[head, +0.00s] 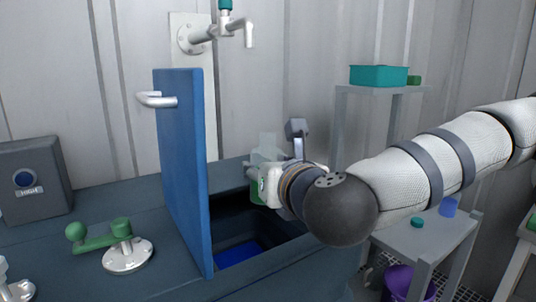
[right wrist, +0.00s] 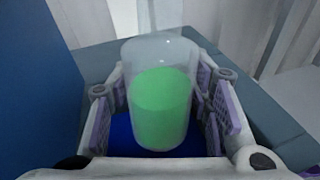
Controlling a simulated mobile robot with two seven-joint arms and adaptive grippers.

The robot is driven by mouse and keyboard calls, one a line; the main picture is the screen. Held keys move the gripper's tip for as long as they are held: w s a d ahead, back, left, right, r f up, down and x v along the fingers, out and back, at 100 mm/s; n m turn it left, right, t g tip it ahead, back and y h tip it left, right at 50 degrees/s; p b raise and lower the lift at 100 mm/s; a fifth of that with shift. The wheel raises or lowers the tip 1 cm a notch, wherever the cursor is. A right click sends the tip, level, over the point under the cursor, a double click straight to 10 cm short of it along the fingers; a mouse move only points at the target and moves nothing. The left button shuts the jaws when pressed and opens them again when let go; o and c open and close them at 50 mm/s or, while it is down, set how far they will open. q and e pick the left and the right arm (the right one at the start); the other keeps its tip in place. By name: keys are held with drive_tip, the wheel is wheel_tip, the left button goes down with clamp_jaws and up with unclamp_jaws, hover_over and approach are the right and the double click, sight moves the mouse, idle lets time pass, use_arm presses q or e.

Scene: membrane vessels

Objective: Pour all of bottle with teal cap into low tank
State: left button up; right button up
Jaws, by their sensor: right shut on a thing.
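My right gripper (head: 268,180) is shut on a clear bottle (head: 267,142) holding green liquid. In the right wrist view the fingers (right wrist: 160,110) sit on both sides of the bottle (right wrist: 160,50), and the green liquid (right wrist: 162,92) fills its lower part. The bottle looks about upright above the open hatch of the dark tank (head: 285,250), which has blue at its bottom (head: 238,252). No cap shows on the bottle. A small teal cap (head: 417,222) lies on the low side table. My left gripper is out of view.
A raised blue lid (head: 182,170) with a white handle stands left of the hatch. A green lever valve (head: 122,230) and a grey box (head: 35,180) are farther left. The side table (head: 440,238) bears a blue cup (head: 448,206). A teal tray (head: 378,75) is on a shelf.

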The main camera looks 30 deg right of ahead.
drive_tip(key=shift+s+a+f+g+y, duration=0.1)
drive_tip(key=shift+f+g+y, duration=0.05)
drive_tip(key=shift+f+g, duration=0.2)
drive_tip(key=shift+s+a+f+g+y, duration=0.15)
drive_tip(key=shift+f+g, duration=0.1)
drive_tip(key=shift+f, duration=0.2)
drive_tip(key=shift+s+a+m+g, duration=0.1)
drive_tip(key=shift+s+m+g, duration=0.1)
drive_tip(key=shift+m+g, duration=0.35)
drive_tip(key=shift+s+a+f+g+y, duration=0.2)
drive_tip(key=shift+f+g+y, duration=0.2)
drive_tip(key=shift+g+y, duration=0.15)
drive_tip(key=g, duration=0.1)
drive_tip(key=m+g+y, duration=0.1)
drive_tip(key=g, duration=0.1)
drive_tip(key=s+g+y, duration=0.1)
drive_tip(key=shift+a+f+m, duration=0.25)
drive_tip(key=shift+a+f, duration=0.15)
drive_tip(key=shift+s+r+g+y, duration=0.1)
drive_tip(key=shift+s+g+y, duration=0.15)
drive_tip(key=shift+g, duration=0.35)
drive_tip(key=shift+a+r+m+g+y, duration=0.1)
drive_tip(key=shift+r+m+g+y, duration=0.25)
drive_tip(key=shift+g+y, duration=0.35)
drive_tip(key=shift+w, duration=0.1)
